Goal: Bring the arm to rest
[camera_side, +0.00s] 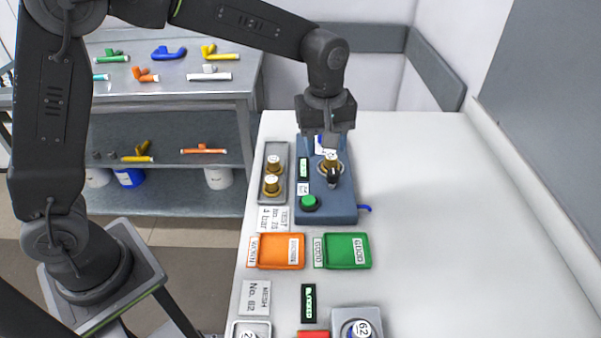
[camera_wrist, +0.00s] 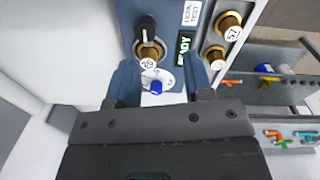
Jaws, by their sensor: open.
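My gripper (camera_wrist: 157,85) is open, pointing down over the far end of the blue test station (camera_side: 340,208) in the side view. In the wrist view a brass part (camera_wrist: 150,52) sits in the station between and just beyond the fingertips, with a black knob (camera_wrist: 146,25) beside it. A white round label and a blue cap (camera_wrist: 156,87) show between the fingers. Whether the fingers touch anything cannot be told. In the side view the brass part (camera_side: 330,163) stands under the gripper and partly hides behind the knob.
A grey tray (camera_side: 262,187) with two brass parts stands left of the station. An orange tray (camera_side: 280,251) and a green tray (camera_side: 346,251) lie nearer. A green button (camera_side: 309,202) is on the station. The white table is clear on the right. Shelves (camera_side: 180,78) stand behind.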

